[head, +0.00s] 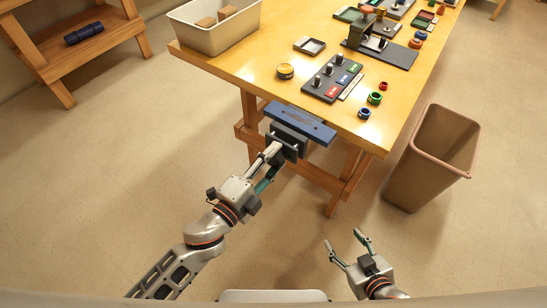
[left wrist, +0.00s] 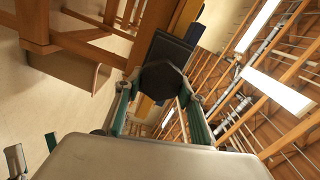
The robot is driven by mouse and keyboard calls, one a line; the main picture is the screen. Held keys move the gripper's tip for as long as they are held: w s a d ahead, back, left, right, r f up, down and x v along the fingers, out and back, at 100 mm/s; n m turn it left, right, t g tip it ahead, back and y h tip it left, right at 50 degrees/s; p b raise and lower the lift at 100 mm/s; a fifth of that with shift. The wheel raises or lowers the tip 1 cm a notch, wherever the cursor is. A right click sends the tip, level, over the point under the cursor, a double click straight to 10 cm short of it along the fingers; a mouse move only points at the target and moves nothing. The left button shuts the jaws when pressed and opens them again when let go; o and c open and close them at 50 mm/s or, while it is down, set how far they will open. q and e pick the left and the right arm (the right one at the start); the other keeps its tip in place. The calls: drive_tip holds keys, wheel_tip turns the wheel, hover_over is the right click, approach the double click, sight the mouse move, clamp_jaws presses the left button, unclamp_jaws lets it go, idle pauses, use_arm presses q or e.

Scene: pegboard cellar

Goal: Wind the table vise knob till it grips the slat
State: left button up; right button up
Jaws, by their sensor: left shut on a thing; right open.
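The table vise (head: 290,138) is a dark block at the table's front edge. A long blue bar (head: 315,129) lies along its far side; I cannot tell whether this is the slat or part of the vise. In the left wrist view the dark, many-sided knob (left wrist: 162,84) sits between my two green fingers, with a dark plate (left wrist: 172,50) behind it. My left gripper (head: 273,156) is shut on the knob, which is mostly hidden in the head view. My right gripper (head: 343,238) is open and empty, low over the floor, apart from the table.
On the wooden table (head: 235,72) are a grey bin (head: 222,38) with blocks, a dark panel with several knobs (head: 330,80), a yellow tin (head: 285,71) and small rings. A brown waste bin (head: 430,160) stands right of the table. Floor in front is clear.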

use_arm(q)
drive_tip(key=m, duration=0.5)
drive_tip(key=shift+f+m, duration=0.2)
drive_tip(key=shift+m, duration=0.1)
drive_tip(key=m, duration=0.4)
drive_tip(key=shift+f+m+b, duration=0.1)
drive_tip(key=shift+m+b, duration=0.2)
drive_tip(key=o, duration=1.1)
drive_tip(key=shift+o, duration=0.2)
drive_tip(key=v, duration=1.2)
